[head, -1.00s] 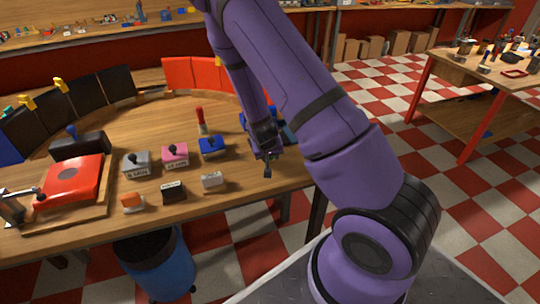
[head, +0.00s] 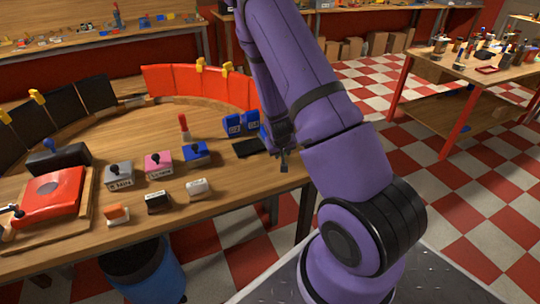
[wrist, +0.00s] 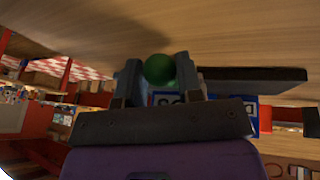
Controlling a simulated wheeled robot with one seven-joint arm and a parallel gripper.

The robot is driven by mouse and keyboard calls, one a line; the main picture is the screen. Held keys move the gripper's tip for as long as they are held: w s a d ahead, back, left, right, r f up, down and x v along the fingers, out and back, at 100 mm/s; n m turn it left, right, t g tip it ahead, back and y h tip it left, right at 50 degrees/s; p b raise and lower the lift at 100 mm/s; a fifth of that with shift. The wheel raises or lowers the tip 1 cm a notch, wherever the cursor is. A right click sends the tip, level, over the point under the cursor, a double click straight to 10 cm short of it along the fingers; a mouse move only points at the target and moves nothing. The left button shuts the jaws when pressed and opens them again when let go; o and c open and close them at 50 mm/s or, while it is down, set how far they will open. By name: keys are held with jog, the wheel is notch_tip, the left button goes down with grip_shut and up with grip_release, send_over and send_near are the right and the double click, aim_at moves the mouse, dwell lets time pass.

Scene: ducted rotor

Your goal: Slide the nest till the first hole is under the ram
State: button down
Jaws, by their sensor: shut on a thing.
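My gripper (head: 283,160) hangs at the right end of the curved wooden bench. In the wrist view its two fingers (wrist: 158,80) are shut on a round green knob (wrist: 159,69). What the knob is fixed to is mostly hidden by the fingers; I cannot tell whether it belongs to the nest. A blue block with a white label (wrist: 265,118) shows behind the fingers. A flat dark plate (wrist: 255,75) reaches to the right there. In the head view the arm hides the knob. I cannot pick out the nest's holes or the ram.
Two blue blocks (head: 232,125) and a black plate (head: 248,147) are left of my gripper. A red-handled tool (head: 184,127) and knobbed stamps in blue (head: 195,153), pink (head: 158,165) and grey (head: 118,177) stand further left. A red-topped press (head: 52,197) is far left.

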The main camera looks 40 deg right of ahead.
jog(key=shift+s+d, duration=0.2)
jog(key=shift+d, duration=0.55)
jog(key=shift+s+d, duration=0.15)
jog(key=shift+d, duration=0.55)
jog(key=shift+s+d, duration=0.2)
jog(key=shift+d, duration=0.55)
jog(key=c, duration=0.8)
grip_release()
jog(key=shift+a+r, duration=0.1)
jog(key=v, duration=1)
jog(key=shift+s+r, duration=0.2)
jog(key=shift+r, duration=0.05)
jog(key=shift+a+r, duration=0.1)
